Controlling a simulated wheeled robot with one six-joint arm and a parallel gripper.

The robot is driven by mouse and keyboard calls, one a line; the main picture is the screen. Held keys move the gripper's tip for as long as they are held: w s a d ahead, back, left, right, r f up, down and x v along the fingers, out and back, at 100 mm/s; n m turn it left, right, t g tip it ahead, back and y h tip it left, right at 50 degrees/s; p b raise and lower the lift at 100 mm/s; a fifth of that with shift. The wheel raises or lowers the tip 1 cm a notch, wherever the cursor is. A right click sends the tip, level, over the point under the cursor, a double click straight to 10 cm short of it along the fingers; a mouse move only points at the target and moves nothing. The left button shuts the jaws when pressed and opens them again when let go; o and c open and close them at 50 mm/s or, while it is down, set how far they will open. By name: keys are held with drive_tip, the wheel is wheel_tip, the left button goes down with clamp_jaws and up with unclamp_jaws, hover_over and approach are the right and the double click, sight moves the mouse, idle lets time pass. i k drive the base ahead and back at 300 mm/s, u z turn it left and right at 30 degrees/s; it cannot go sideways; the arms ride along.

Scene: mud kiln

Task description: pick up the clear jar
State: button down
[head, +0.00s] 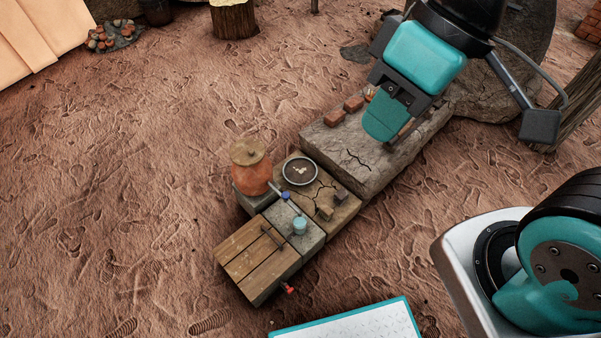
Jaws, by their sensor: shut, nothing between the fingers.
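My gripper (385,118) hangs over the rough grey stone slab (350,152) at the upper right. It is shut and empty. No clear jar can be told with certainty in this view. A small pale-blue cylinder (299,226) stands upright on a grey block of the low bench, well to the lower left of my gripper; it is too small to tell whether it is a jar. A small orange-brown thing (371,93) shows partly at the left edge of my gripper, too hidden to name. My gripper covers part of the slab.
An orange pot with a wooden lid (251,172), a round dark dish (300,171) and a wooden slatted block (257,262) crowd the low bench. Red bricks (343,110) lie along the slab's back. A large boulder (500,85) stands right. Open ground lies left.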

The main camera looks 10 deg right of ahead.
sight(299, 220)
drive_tip(key=u, duration=3.05)
drive_tip(key=k, duration=1.1)
drive_tip(key=z, duration=2.6)
